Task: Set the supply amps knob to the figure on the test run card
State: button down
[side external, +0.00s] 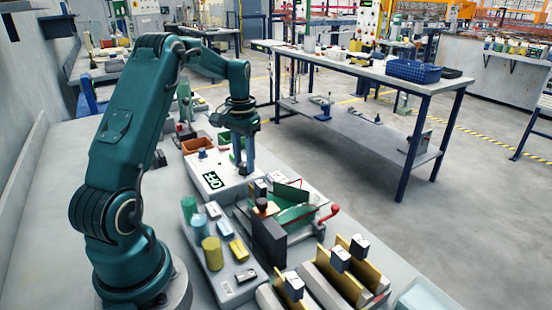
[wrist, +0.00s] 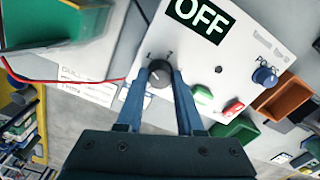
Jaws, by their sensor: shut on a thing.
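The supply box (side external: 228,191) is a white panel on the bench; its display (wrist: 202,16) reads OFF. A dark round knob (wrist: 158,70) with a pale pointer mark sits on the panel, with small marks around it. My gripper (wrist: 161,82) has its two blue fingers shut on this knob, one on each side. In the side external view my gripper (side external: 243,170) points straight down onto the panel and hides the knob. White printed sheets (wrist: 88,82) lie beside the box in the wrist view; their writing is too small to read, and I cannot tell which is the test run card.
A blue knob (wrist: 265,77), a green button (wrist: 203,95) and a red rocker (wrist: 232,108) sit on the same panel. An orange-brown bin (side external: 198,146) stands behind the box. A rack fixture with a red-handled lever (side external: 328,214) and several cylinders stand in front of it.

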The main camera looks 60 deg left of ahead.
aim_at(245, 164)
jog(key=shift+m, duration=0.5)
jog(key=shift+r, duration=0.1)
jog(key=c, duration=0.5)
grip_release()
jog(key=shift+c, duration=0.2)
jog(key=shift+r, duration=2.55)
